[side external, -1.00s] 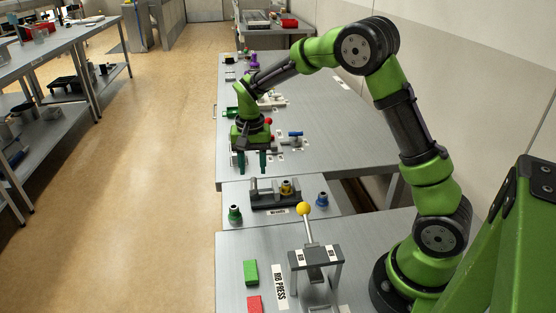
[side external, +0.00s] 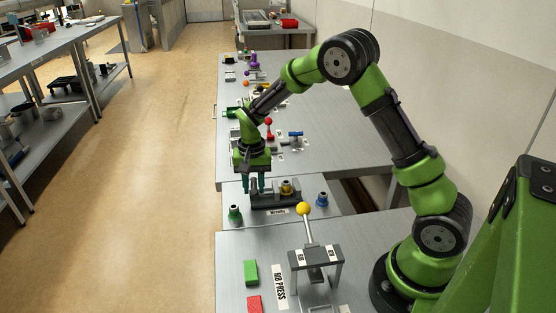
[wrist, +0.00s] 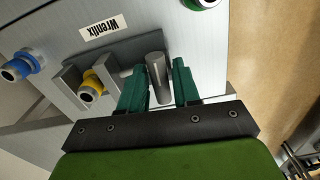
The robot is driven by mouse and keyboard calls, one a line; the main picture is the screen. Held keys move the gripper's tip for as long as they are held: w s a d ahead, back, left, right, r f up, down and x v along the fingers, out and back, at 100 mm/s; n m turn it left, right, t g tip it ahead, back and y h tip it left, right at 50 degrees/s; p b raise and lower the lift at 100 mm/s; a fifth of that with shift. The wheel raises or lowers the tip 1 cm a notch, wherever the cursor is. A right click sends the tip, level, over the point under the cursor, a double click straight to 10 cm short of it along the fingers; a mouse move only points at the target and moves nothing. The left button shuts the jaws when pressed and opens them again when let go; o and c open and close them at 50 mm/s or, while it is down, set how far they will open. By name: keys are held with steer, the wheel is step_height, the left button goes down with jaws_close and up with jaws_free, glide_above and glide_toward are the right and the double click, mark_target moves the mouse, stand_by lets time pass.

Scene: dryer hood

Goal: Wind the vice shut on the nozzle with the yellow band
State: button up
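The vice (side external: 289,201) is a dark block on the small grey table, with a label reading roughly "Wrenfix". The nozzle with the yellow band (side external: 286,187) sits at the vice; in the wrist view the nozzle (wrist: 92,88) stands between the vice's grey jaws. A grey cylindrical bar (wrist: 158,78), apparently the vice's handle, stands at the other end of the vice. My gripper (side external: 256,185) points down over that end. In the wrist view its green fingers (wrist: 160,85) are apart, one on each side of the bar, with narrow gaps; contact is not visible.
A green-banded nozzle (side external: 235,213) stands left of the vice and a blue-banded nozzle (side external: 321,199) right of it. A press with a yellow-knobbed lever (side external: 306,210) stands nearer the camera. The larger table behind holds several coloured fixtures.

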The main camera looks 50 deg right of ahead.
jaws_close()
steer(key=shift+m, duration=1.2)
steer(key=shift+m, duration=1.2)
steer(key=shift+m, duration=1.2)
steer(key=shift+m, duration=1.2)
